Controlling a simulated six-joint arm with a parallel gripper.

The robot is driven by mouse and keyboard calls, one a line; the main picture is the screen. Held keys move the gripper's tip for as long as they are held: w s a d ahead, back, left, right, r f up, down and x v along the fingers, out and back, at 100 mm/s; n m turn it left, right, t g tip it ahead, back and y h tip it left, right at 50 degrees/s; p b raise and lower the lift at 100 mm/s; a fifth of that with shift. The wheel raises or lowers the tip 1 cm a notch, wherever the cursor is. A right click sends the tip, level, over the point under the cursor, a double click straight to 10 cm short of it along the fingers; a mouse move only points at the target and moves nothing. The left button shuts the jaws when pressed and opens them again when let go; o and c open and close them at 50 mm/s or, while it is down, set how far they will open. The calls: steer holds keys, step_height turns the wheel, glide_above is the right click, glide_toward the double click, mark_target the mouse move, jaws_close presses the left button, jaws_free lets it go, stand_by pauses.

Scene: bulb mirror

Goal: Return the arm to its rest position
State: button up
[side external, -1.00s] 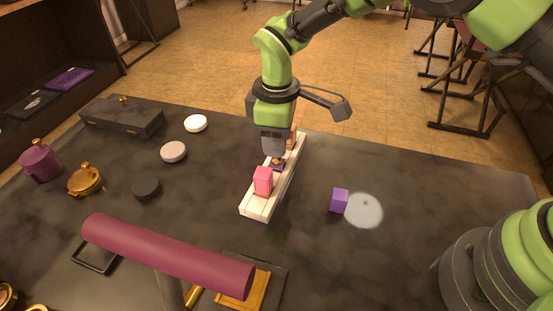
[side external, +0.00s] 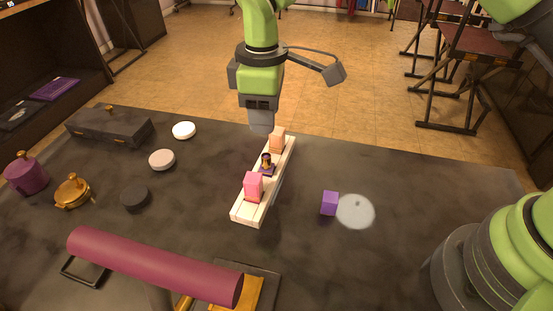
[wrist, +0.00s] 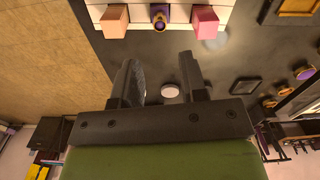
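My gripper (side external: 262,122) hangs above the far end of a white rack (side external: 242,215). In the wrist view its two fingers (wrist: 161,80) are spread apart with nothing held between them. The rack carries a pink block (side external: 254,186) at its near end, a small purple and gold piece (side external: 267,165) in the middle and a peach block (side external: 277,139) at its far end. In the wrist view the peach block (wrist: 114,20), purple and gold piece (wrist: 159,16) and pink block (wrist: 205,20) line the top edge.
A purple cube (side external: 329,203) stands beside a pale round patch (side external: 357,211) on the dark table. A maroon cylinder (side external: 150,265) lies raised in front. Pale discs (side external: 184,130), a dark box (side external: 108,128) and gold and purple pots (side external: 73,191) stand at left.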

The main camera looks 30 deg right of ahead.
steer(key=s+d+r+m+t+y, duration=0.1)
steer(key=s+d+r+m+t, duration=0.15)
steer(key=s+d+r, duration=0.4)
steer(key=s+d+r+m+t+y, duration=0.1)
steer(key=d+r+m, duration=0.25)
steer(key=r, duration=0.55)
steer(key=s+d+r+m+t, duration=0.1)
steer(key=s+d+m+t, duration=0.1)
steer(key=s+m, duration=0.2)
steer(key=s+d+r+m+t, duration=0.1)
steer(key=s+d+m, duration=0.2)
steer(key=s, duration=0.8)
steer(key=shift+s+d+m+t, duration=0.2)
steer(key=shift+m+t, duration=0.15)
steer(key=shift+m, duration=0.35)
